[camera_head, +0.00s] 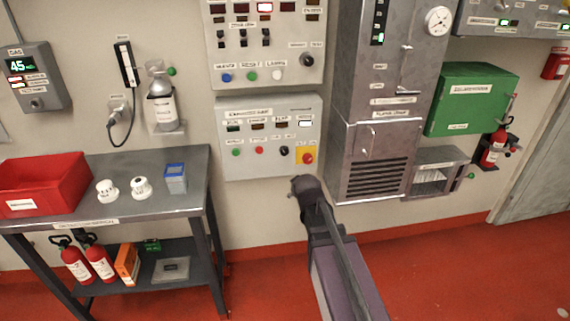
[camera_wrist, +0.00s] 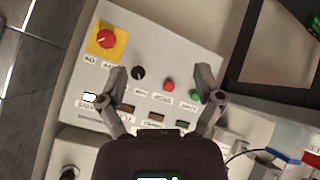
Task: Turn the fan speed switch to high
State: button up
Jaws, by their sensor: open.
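The black rotary switch (camera_head: 284,150) is on the lower grey wall panel (camera_head: 235,166), between a red button and a red knob on a yellow plate. Its label is too small to read. In the wrist view the black switch (camera_wrist: 138,73) is between my open fingers, close to the left one, and the panel appears turned around. My gripper (camera_head: 302,184) is just below the panel's lower right in the head view. In the wrist view my gripper (camera_wrist: 162,74) is open and empty, facing the panel, with the fingers apart from the switch.
The red knob on the yellow plate (camera_head: 305,155), a red button (camera_head: 259,151) and a green button (camera_head: 236,153) flank the switch. A metal cabinet (camera_head: 372,170) stands right of the panel. A workbench (camera_head: 190,203) with a red bin (camera_head: 40,185) is at left.

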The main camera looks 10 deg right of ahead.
aim_at(284, 152)
jog(key=w+n+t+b, duration=0.5)
jog(key=w+t+b, duration=0.3)
jog(key=w+b, duration=0.3)
jog(key=shift+a+f+n+t+b, duration=0.3)
jog(key=shift+a+n+b, duration=0.05)
jog(key=shift+a+n, duration=0.05)
jog(key=w, duration=1.3)
jog(key=shift+w, duration=0.35)
jog(key=c, duration=1.1)
